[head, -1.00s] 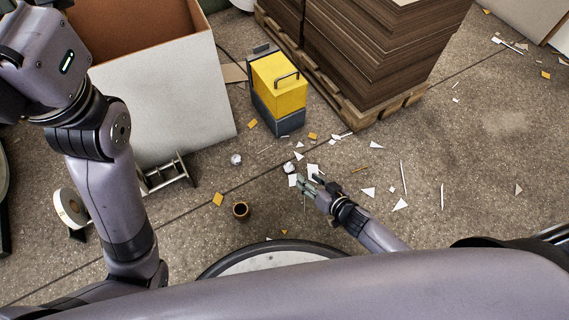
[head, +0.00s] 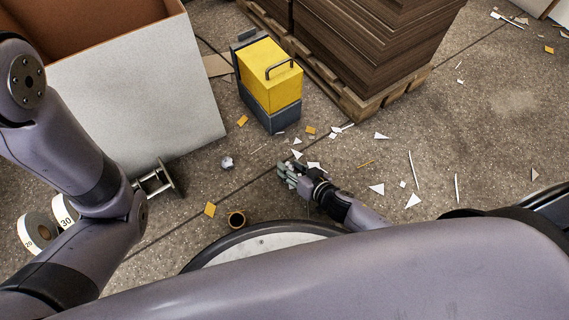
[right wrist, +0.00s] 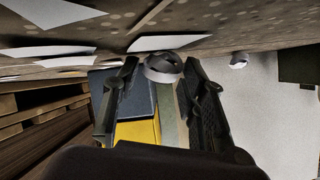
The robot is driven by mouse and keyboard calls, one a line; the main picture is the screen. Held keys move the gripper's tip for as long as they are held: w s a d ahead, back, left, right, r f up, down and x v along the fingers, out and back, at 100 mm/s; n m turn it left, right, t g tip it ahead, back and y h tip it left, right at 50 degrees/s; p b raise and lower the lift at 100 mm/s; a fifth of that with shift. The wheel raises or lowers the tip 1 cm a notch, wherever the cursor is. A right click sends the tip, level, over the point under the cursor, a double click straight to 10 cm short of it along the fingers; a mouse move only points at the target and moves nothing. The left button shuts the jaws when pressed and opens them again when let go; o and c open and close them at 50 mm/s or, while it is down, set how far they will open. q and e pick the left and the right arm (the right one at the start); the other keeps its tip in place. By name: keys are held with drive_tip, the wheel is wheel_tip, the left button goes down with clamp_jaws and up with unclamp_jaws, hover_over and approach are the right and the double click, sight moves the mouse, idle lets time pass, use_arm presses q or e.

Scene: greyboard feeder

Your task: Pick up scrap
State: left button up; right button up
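White and yellow scraps lie scattered on the floor, among them a white triangle (head: 377,189) and a yellow piece (head: 210,209). A crumpled paper ball (head: 227,162) lies left of my right gripper (head: 284,174), which is low at the floor. In the right wrist view another crumpled ball (right wrist: 163,68) sits between the tips of my right gripper (right wrist: 160,85). The fingers stand apart on either side of it, with no clear grip visible. In the head view this ball is hidden by the gripper.
A yellow and grey box with a handle (head: 270,78) stands ahead, beside stacked board on a wooden pallet (head: 362,108). A large white bin (head: 130,95) is at left.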

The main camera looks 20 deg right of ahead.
drive_tip(key=shift+w+f, duration=0.1)
drive_tip(key=shift+c, duration=0.6)
drive_tip(key=c, duration=0.3)
drive_tip(key=shift+r, duration=0.2)
